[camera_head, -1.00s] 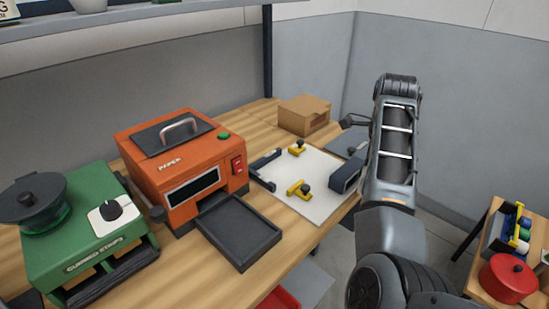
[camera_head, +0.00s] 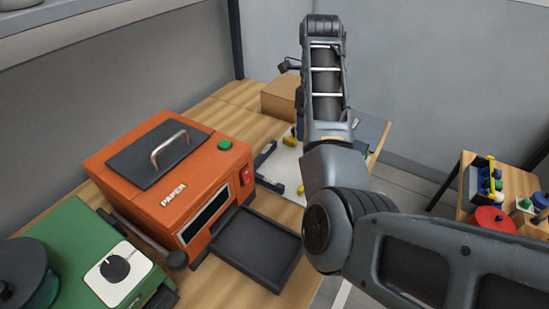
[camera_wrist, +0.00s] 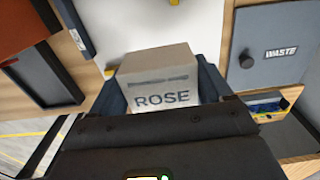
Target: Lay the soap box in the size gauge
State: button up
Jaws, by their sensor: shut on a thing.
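The soap box (camera_wrist: 160,95) is a pale carton marked ROSE. In the wrist view it sits between the two dark fingers of my gripper (camera_wrist: 163,78), which is shut on it. A white board (camera_wrist: 140,25) lies beyond the box, with a dark rail (camera_wrist: 72,30) at its left and bits of yellow clamps. It looks like the size gauge, though I cannot be sure. In the head view my arm covers much of the board (camera_head: 284,165) and hides the soap box and fingers. I cannot tell the box's height above the board.
An orange PAPER machine (camera_head: 175,185) with a dark tray (camera_head: 255,245) stands left of the board. A green machine (camera_head: 75,255) is at the lower left. A cardboard box (camera_head: 280,98) is behind. A grey WASTE box (camera_wrist: 270,45) is at the right in the wrist view.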

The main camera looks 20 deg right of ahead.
send_over(277, 168)
notch_tip(277, 168, down, 5)
jog(key=shift+f+b, duration=0.1)
jog(key=shift+b, duration=0.3)
jog(key=shift+a+f+p, duration=0.1)
jog(key=shift+f+p, duration=0.3)
jog(key=shift+f, duration=1.6)
jog(key=shift+f, duration=0.15)
jog(key=o, duration=1)
notch_tip(277, 168, up, 12)
